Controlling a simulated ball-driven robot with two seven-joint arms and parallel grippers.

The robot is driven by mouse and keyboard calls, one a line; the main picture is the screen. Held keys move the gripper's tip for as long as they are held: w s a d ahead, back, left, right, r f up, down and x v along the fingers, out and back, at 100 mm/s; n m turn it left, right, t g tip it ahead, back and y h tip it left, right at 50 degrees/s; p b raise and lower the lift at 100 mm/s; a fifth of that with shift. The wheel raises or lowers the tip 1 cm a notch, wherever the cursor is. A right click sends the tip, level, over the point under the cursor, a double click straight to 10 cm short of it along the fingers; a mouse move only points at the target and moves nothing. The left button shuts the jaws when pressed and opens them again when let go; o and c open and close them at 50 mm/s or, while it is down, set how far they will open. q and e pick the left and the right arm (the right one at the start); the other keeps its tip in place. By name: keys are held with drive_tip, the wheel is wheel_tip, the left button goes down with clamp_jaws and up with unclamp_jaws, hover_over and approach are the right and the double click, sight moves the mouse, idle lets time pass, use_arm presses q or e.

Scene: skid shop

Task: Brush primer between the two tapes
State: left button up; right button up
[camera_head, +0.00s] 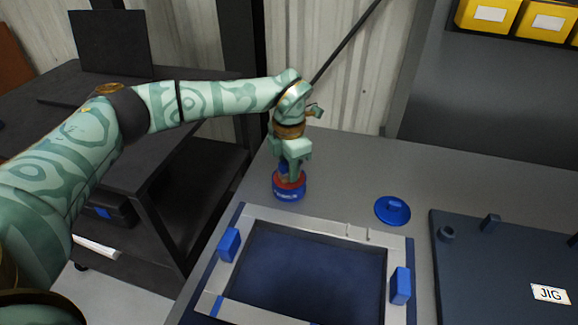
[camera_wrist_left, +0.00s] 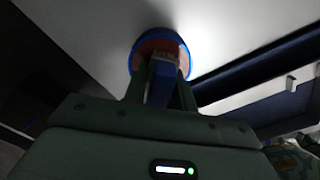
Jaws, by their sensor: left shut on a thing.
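A small round tin (camera_head: 289,192) with a blue side, pale lettering and a red top stands on the grey bench behind the frame. My left gripper (camera_head: 291,172) is above it, pointing down, shut on a blue-handled tool, likely the brush (camera_wrist_left: 160,82). The tool's lower end reaches into or over the tin (camera_wrist_left: 134,62); its tip is hidden. The light grey frame (camera_head: 310,226) lies around a dark blue panel. My right gripper is out of view.
A blue knobbed lid (camera_head: 392,211) lies right of the tin. Blue blocks stand on the frame's left (camera_head: 229,245) and right (camera_head: 400,286) sides. A dark jig board (camera_head: 490,275) is at the right. Yellow bins (camera_head: 488,16) are at the back.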

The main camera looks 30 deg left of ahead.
use_arm(q)
drive_tip(key=shift+s+f+p, duration=0.1)
drive_tip(key=shift+p, duration=0.2)
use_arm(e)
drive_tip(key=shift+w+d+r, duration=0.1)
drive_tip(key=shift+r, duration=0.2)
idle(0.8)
use_arm(q)
wheel_tip(320, 180, up, 7)
drive_tip(key=p, duration=0.6)
drive_tip(key=shift+r, duration=0.2)
drive_tip(key=shift+f, duration=0.1)
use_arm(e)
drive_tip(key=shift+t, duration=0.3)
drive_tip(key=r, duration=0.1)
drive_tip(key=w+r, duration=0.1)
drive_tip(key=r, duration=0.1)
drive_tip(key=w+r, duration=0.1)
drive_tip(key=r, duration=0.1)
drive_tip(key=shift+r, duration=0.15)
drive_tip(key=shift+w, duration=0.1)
